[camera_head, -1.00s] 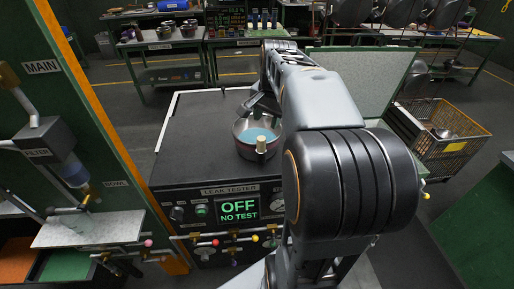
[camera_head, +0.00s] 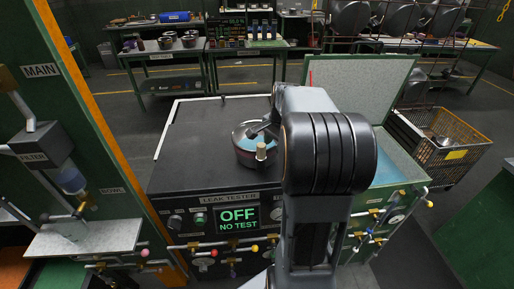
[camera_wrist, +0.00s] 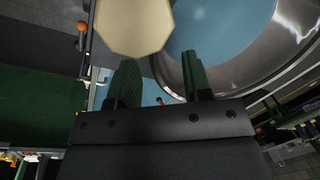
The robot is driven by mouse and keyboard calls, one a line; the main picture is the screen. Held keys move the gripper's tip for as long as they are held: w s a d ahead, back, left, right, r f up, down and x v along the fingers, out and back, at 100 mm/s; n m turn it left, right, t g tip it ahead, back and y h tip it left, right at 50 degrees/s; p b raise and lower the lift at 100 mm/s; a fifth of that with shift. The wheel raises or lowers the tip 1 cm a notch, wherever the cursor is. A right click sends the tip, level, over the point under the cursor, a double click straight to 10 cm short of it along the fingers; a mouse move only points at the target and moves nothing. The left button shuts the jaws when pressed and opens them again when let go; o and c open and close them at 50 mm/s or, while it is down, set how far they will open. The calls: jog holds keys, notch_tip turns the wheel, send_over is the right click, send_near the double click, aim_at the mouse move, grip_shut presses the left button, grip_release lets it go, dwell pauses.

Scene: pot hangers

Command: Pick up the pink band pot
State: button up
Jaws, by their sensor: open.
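A steel pot (camera_head: 243,157) with a pale blue inside sits on the dark top of the leak tester (camera_head: 190,150). A dull reddish tint shows low on its side; I cannot tell for sure that this is a pink band. A cream-coloured knob or post (camera_head: 261,151) stands at the pot's front side. My gripper (camera_head: 262,128) is over the pot, partly hidden by my arm. In the wrist view my gripper (camera_wrist: 161,84) is open, with nothing between its fingers. There the cream knob (camera_wrist: 133,24) lies just beyond the fingertips, and the pot's rim (camera_wrist: 286,65) curves at the upper right.
The leak tester's screen (camera_head: 238,215) reads OFF, NO TEST. A wire basket (camera_head: 445,135) is at the right. A green panel (camera_head: 60,90) stands at the left. Several pots (camera_head: 188,41) are on a rear bench.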

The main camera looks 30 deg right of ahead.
jog(key=shift+w+f, duration=0.2)
jog(key=shift+f, duration=0.8)
jog(key=shift+w+f, duration=0.15)
jog(key=shift+f, duration=0.8)
grip_shut()
jog(key=shift+w+r, duration=0.1)
jog(key=shift+r, duration=0.05)
